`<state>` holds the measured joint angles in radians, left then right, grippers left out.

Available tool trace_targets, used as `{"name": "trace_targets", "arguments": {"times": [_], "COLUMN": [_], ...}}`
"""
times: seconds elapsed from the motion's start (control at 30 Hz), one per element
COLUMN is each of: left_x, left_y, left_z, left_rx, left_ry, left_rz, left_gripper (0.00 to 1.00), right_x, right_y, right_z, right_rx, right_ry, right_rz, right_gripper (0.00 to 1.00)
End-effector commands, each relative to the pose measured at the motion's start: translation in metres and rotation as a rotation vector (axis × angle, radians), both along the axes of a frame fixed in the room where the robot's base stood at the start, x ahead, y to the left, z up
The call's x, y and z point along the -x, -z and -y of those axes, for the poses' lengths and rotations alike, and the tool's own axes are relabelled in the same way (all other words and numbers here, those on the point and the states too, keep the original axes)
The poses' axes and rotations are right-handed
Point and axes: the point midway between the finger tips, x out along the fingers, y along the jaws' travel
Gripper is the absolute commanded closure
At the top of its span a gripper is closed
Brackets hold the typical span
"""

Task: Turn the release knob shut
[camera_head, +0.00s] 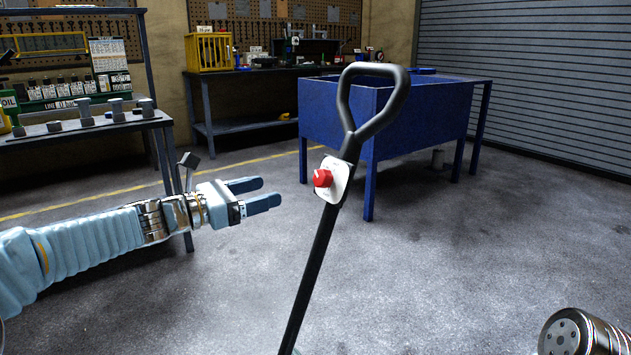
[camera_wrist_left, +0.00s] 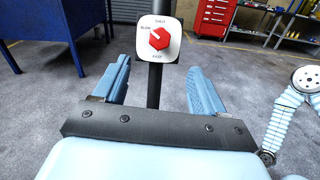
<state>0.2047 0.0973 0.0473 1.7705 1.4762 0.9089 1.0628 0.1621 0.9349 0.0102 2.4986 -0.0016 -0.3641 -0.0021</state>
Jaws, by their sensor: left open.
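The release knob (camera_head: 322,178) is red and sits on a white plate (camera_head: 339,183) on the black jack handle (camera_head: 318,255). The handle rises at a slant to a loop grip at the top. In the left wrist view the knob (camera_wrist_left: 159,38) is faceted, with words around it on the plate; SLOW seems to stand at its left. I cannot surely read its setting. My left gripper (camera_head: 262,194) is open and empty, left of the knob and pointing towards it. In the wrist view the knob lies ahead, between the finger lines, apart from them.
A shelf rack (camera_head: 75,125) with bottles and metal parts is at the left. A workbench (camera_head: 255,73) stands at the back wall. The floor around the handle is clear. Part of my right arm shows at the lower right.

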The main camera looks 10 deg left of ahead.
Motion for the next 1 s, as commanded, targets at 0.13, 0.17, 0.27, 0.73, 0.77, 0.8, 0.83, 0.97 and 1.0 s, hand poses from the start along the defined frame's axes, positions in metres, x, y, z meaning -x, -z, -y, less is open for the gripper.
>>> {"name": "trace_targets", "arguments": {"times": [0.13, 0.17, 0.27, 0.73, 0.77, 0.8, 0.83, 0.97, 1.0], "left_x": [-0.014, -0.018, -0.034, -0.089, -0.090, -0.091, -0.092, -0.092, -0.092], "left_y": [0.000, 0.000, 0.000, 0.001, 0.001, 0.001, 0.002, 0.002, 0.002], "left_z": [0.017, 0.021, 0.039, 0.096, 0.098, 0.099, 0.099, 0.099, 0.099], "left_rx": [0.003, 0.004, 0.002, -0.001, -0.001, -0.002, -0.002, -0.002, -0.002], "left_ry": [0.005, 0.006, 0.006, 0.002, 0.002, 0.002, 0.002, 0.001, 0.001], "left_rz": [-0.002, -0.002, -0.003, -0.002, -0.002, -0.003, -0.003, -0.003, -0.003], "left_gripper": [0.29, 0.29, 0.29, 0.29, 0.29, 0.29, 0.29, 0.29, 0.29], "right_x": [0.000, 0.000, 0.000, 0.002, 0.002, 0.002, 0.002, 0.002, 0.002], "right_y": [-0.002, -0.002, -0.004, -0.013, -0.013, -0.013, -0.013, -0.013, -0.013], "right_z": [0.000, -0.001, -0.001, -0.004, -0.004, -0.004, -0.004, -0.004, -0.004], "right_rx": [-0.001, -0.001, -0.002, -0.006, -0.007, -0.007, -0.007, -0.007, -0.007], "right_ry": [-0.001, -0.001, -0.002, -0.007, -0.007, -0.008, -0.008, -0.008, -0.008], "right_rz": [0.000, 0.000, -0.001, -0.003, -0.004, -0.003, -0.003, -0.003, -0.003], "right_gripper": [1.00, 1.00, 1.00, 1.00, 1.00, 1.00, 1.00, 1.00, 1.00]}}
